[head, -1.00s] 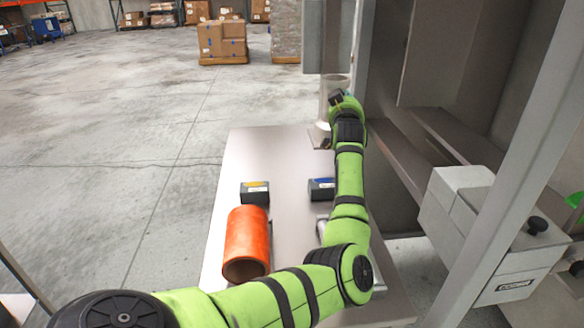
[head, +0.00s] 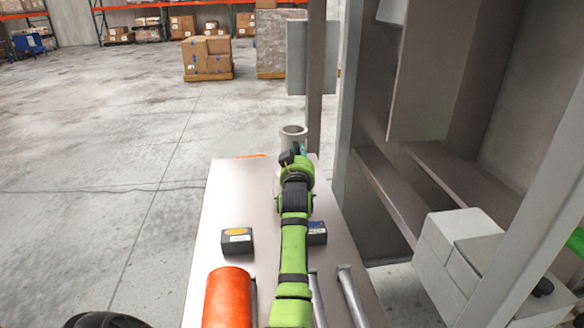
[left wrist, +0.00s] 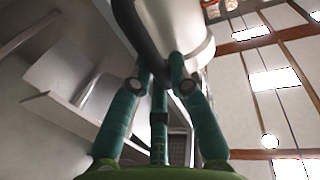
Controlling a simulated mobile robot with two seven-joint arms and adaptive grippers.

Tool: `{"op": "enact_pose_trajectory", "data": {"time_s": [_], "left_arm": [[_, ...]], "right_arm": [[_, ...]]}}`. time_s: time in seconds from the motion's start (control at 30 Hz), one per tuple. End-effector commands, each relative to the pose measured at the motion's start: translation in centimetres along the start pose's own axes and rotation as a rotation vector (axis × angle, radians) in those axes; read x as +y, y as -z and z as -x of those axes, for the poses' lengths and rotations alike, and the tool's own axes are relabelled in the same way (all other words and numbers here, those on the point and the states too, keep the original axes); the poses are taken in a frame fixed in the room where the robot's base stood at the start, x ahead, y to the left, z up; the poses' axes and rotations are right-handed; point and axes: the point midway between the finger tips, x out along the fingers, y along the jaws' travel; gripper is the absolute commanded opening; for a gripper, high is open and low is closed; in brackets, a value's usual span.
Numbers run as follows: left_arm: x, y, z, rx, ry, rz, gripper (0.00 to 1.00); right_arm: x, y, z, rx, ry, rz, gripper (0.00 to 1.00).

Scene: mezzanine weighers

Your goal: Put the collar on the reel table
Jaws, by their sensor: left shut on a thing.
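A pale grey hollow cylinder, which I take to be the collar (head: 293,132), stands out past the far end of my left arm in the head view, its open top showing. My left gripper (head: 295,155) is shut on it. In the left wrist view the fingers (left wrist: 163,85) reach up against the pale curved wall of the collar (left wrist: 180,25). A pale table (head: 228,190), likely the reel table, lies under the arm. The arm hides the collar's lower part, so I cannot tell whether it touches the table. My right gripper is not in view.
On the table are an orange cylinder (head: 228,298), a dark box with a yellow top (head: 237,241), a dark box with a blue top (head: 317,233) partly behind my arm, and metal bars (head: 352,297). A grey cabinet frame and a boxy unit (head: 450,255) stand at right.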

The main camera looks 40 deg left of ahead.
Motion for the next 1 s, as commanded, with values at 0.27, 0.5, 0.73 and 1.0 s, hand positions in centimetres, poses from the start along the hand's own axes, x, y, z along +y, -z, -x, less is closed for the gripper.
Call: {"op": "enact_pose_trajectory", "data": {"time_s": [0.27, 0.5, 0.73, 1.0], "left_arm": [[-1.8, -1.1, 1.3, 0.009, 0.0, 0.002, 0.0], [-1.9, -4.2, 1.3, 0.008, 0.0, 0.002, 0.0], [-1.9, -4.9, 1.3, 0.01, 0.001, 0.001, 0.0], [-1.9, -5.3, 1.4, 0.001, 0.0, 0.002, 0.43]], "right_arm": [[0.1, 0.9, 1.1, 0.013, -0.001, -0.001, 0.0], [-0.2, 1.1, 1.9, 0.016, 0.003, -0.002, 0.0], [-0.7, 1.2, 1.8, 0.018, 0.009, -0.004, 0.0], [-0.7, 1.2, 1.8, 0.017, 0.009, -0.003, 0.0]]}}
